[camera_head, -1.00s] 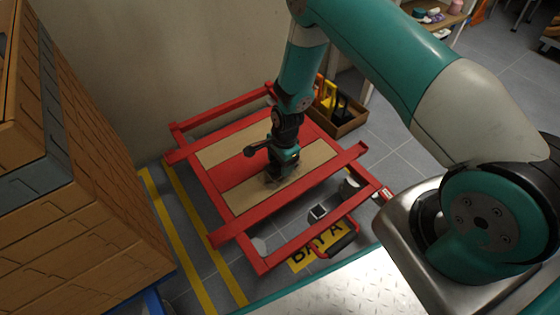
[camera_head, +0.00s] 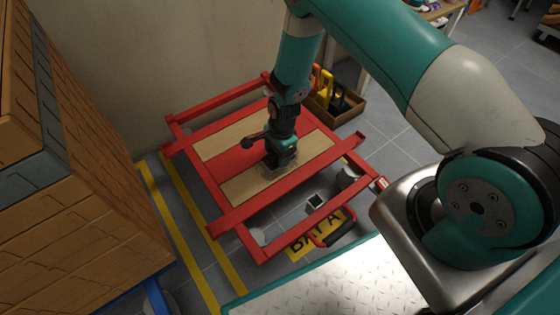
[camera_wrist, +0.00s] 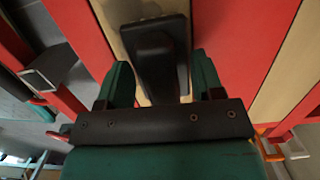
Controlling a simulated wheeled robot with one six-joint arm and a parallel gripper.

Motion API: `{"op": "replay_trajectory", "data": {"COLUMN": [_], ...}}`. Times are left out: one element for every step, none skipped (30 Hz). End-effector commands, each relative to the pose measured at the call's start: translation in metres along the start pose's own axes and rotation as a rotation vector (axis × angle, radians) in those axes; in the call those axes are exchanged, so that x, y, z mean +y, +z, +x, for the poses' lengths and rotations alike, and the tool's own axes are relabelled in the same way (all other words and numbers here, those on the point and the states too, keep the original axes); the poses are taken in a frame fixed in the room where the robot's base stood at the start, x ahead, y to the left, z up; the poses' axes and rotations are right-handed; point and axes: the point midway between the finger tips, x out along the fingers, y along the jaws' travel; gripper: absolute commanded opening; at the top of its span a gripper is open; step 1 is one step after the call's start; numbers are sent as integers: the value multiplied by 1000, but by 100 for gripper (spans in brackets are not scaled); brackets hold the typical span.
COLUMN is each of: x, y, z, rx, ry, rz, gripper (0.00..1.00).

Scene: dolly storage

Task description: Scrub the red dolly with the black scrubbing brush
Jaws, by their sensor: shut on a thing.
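The red dolly (camera_head: 255,218) stands on the floor in the middle of the head view, with red rails and a deck of red and tan boards. My gripper (camera_head: 281,158) is low over the deck, over a tan board near the front rail. In the wrist view my gripper (camera_wrist: 160,92) has its two green fingers on either side of the black scrubbing brush (camera_wrist: 158,45), shut on it. The brush lies over a tan strip between red boards there. Its bristles are hidden, so I cannot tell whether they touch the deck.
A wooden crate stack (camera_head: 85,215) stands at the left. A wooden box with yellow and black tools (camera_head: 335,98) stands behind the dolly. A wall is close behind. Yellow lines and a "BAY A" sign (camera_head: 318,230) mark the floor.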

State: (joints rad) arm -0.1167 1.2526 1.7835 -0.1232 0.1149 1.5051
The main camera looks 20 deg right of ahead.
Motion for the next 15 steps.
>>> {"op": "replay_trajectory", "data": {"x": [0,0,0,0,0,0,0,0,0,0,0,0,0,0,0], "y": [0,0,0,0,0,0,1,2,5,8,11,16,19,22,27], "z": [0,0,0,0,0,0,0,0,0,0,1,1,1,2,2], "rx": [0,0,0,0,0,0,0,0,0,0,0,0,0,0,0], "ry": [0,0,0,0,-1,-1,-1,-1,0,0,0,0,0,0,0], "rz": [0,0,0,0,0,0,0,-1,-1,-3,-4,-4,-3,-4,-4], "gripper": [34,34,34,34,34,34,34,34,34,34,34,34,34,34,34]}}
